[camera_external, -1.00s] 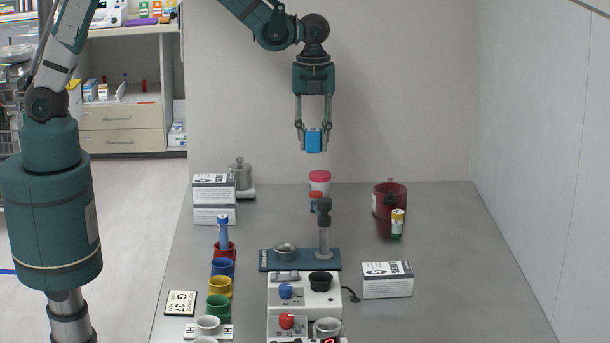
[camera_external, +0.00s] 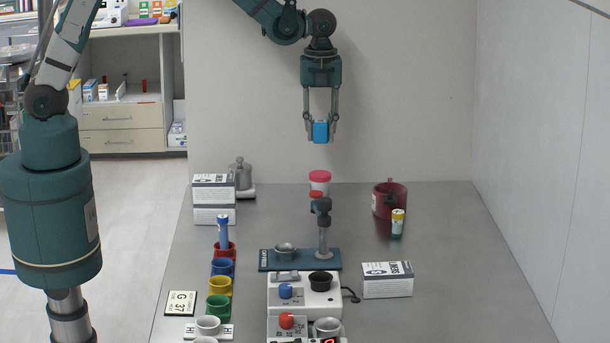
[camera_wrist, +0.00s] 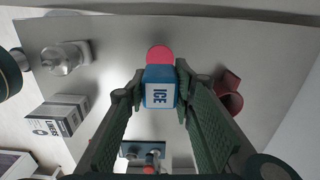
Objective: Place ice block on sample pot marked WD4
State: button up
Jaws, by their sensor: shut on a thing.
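The ice block (camera_external: 320,132) is a small blue block, and its white "ICE" label shows in the wrist view (camera_wrist: 160,95). My gripper (camera_external: 321,126) is shut on it and holds it in the air above the back of the table. A pot with a red-pink lid (camera_external: 319,176) stands on the table below the block. Its lid (camera_wrist: 159,54) shows just beyond the block in the wrist view. I cannot read any WD4 mark on it. The block and the lid are clearly apart in the outside view.
A blue stand with a dark-topped column (camera_external: 324,225) is in front of the pot. White boxes (camera_external: 214,199) and a grey metal weight (camera_external: 240,174) are at the left.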

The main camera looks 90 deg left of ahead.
aim_at(320, 121)
jog(key=shift+f, duration=2.65)
jog(key=shift+f, duration=1.85)
jog(key=shift+f+b, duration=0.2)
jog(key=shift+b, duration=0.15)
jog(key=o, duration=0.9)
jog(key=shift+r, duration=0.25)
jog(key=shift+r+p, duration=0.45)
jog(key=shift+r, duration=5.5)
